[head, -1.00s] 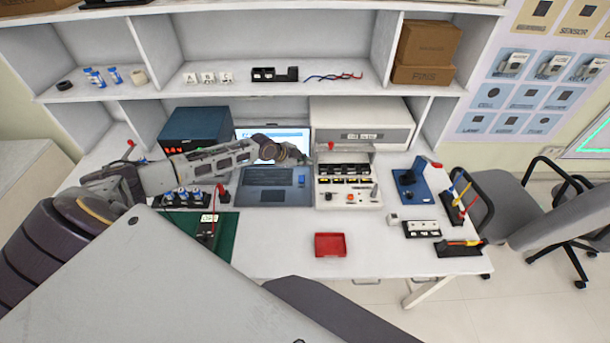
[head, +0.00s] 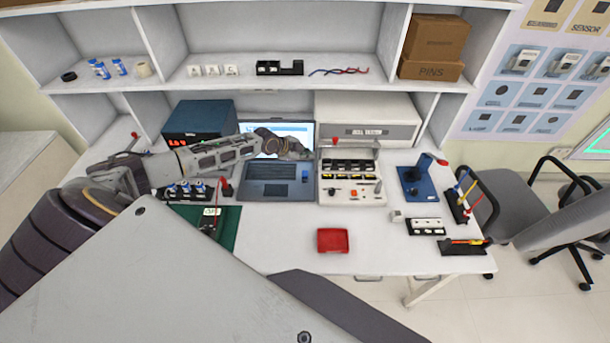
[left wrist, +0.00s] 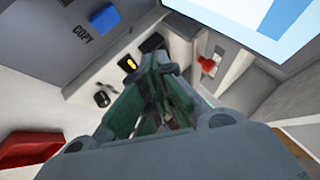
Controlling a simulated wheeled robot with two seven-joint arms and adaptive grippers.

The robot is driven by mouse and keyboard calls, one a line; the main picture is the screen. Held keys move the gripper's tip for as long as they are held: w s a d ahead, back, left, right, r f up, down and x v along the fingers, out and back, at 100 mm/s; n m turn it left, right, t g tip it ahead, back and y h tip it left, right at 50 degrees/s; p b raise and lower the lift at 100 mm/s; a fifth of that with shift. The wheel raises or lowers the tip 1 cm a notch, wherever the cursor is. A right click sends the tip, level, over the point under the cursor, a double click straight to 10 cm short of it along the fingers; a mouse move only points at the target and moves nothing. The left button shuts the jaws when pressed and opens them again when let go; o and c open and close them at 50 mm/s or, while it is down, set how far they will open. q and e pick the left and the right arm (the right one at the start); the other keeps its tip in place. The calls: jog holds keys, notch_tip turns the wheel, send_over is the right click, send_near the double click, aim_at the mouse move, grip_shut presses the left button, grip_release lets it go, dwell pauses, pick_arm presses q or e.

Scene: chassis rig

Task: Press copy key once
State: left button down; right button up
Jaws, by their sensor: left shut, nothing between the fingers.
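The laptop (head: 262,192) stands open at the back of the bench. The blue copy key (head: 305,176) is on the right of its deck. In the left wrist view the blue key (left wrist: 106,18) is at the top left, with the word COPY printed beside it on the grey deck. My left gripper (head: 303,153) is over the back right of the laptop, in front of the screen. In the left wrist view its green-grey fingers (left wrist: 160,66) are together, empty and apart from the key. My right gripper is not in view.
The white chassis rig (head: 350,198), with a red-knobbed lever (head: 335,141), stands close to the right of the laptop. A red tray (head: 332,241) lies in front. A blue fixture (head: 416,180) is further right. The front of the bench is mostly clear.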

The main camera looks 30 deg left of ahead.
pick_arm(q)
jog(key=b, duration=0.3)
send_over(306, 175)
jog(key=shift+f, duration=2.4)
jog(key=shift+f+b, duration=1)
jog(key=shift+f, duration=0.25)
jog(key=shift+f+b, duration=0.9)
jog(key=shift+b, duration=0.05)
jog(key=shift+r, duration=0.15)
jog(key=shift+r+p, duration=0.6)
jog(key=shift+r, duration=0.15)
dwell(0.3)
jog(key=shift+r+p, duration=1.75)
jog(key=shift+r, duration=0.75)
